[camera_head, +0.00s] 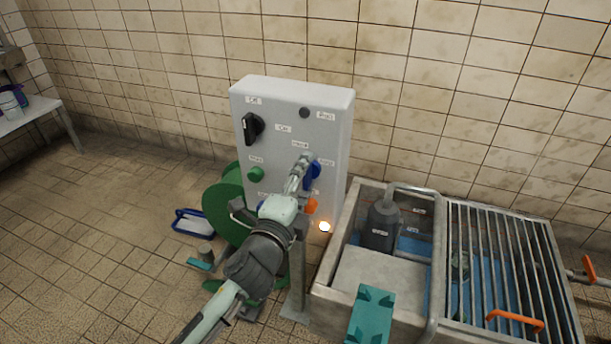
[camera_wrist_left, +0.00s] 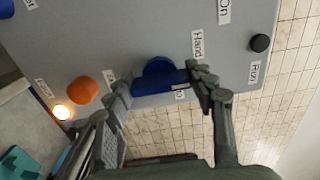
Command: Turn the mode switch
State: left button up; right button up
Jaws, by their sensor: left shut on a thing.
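The mode switch (camera_head: 314,172) is a blue knob on the front of a pale grey control box, on its right side beside a label. In the left wrist view the blue switch (camera_wrist_left: 160,72) has a round hub and a straight bar, beside a label that reads "Hand". My left gripper (camera_head: 304,160) reaches up to it from below. In the left wrist view its fingers (camera_wrist_left: 164,84) are shut on the bar, one at each end. The fingers partly cover the switch and one nearby label. My right gripper is not in view.
The control box (camera_head: 325,112) also carries a black knob (camera_head: 252,128), a green button (camera_head: 256,174), an orange button (camera_wrist_left: 82,91) and a lit lamp (camera_head: 324,227). A green reel (camera_head: 222,207) stands behind my left arm. A trough with a grate (camera_head: 490,260) stands right.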

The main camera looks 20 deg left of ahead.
pick_arm(q)
jog(key=o, duration=1.2)
jog(key=shift+c, duration=0.2)
jog(key=shift+s+f, duration=0.1)
jog(key=shift+s, duration=0.3)
jog(key=s, duration=1.1)
jog(key=shift+a, duration=0.2)
